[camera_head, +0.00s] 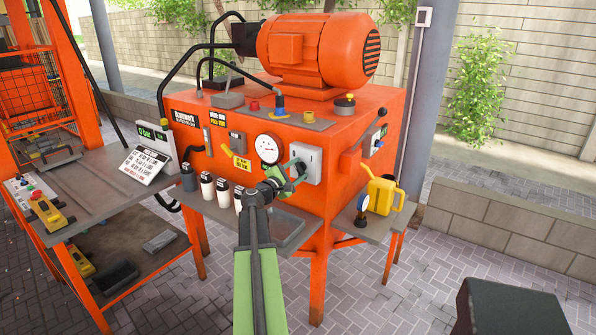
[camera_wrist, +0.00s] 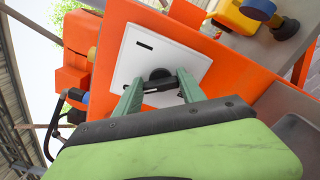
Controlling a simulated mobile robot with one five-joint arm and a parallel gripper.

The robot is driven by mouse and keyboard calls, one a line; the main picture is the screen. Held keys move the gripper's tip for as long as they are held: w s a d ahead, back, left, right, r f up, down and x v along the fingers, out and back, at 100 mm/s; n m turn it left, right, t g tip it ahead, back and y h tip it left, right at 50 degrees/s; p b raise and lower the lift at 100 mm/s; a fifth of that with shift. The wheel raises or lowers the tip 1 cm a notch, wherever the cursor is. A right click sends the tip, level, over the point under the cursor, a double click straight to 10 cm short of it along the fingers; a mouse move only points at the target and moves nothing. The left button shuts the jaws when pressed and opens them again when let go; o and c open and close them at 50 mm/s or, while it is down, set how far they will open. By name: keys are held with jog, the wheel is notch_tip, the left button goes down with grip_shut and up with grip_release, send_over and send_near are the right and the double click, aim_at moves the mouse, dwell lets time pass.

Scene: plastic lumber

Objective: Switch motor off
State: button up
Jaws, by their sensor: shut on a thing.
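The orange machine (camera_head: 260,120) carries a large orange motor (camera_head: 318,48) on top. On its front is a white switch plate (camera_head: 311,158) with a black rotary knob. In the wrist view the plate (camera_wrist: 195,65) fills the middle and the knob (camera_wrist: 160,74) sits between my green fingers. My gripper (camera_head: 292,172) reaches up to the plate; in the wrist view its two fingers (camera_wrist: 159,84) are shut on the knob's black handle, one on each side. The knob is mostly hidden in the head view. Its exact setting cannot be told.
A round gauge (camera_head: 268,148) and a yellow tag (camera_head: 236,160) are left of the plate. A yellow can (camera_head: 383,194) sits on a shelf to the right. A grey side table (camera_head: 100,190) stands left.

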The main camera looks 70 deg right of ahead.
jog(key=o, duration=1.4)
jog(key=shift+c, duration=0.2)
jog(key=v, duration=1.7)
jog(key=shift+a, duration=0.25)
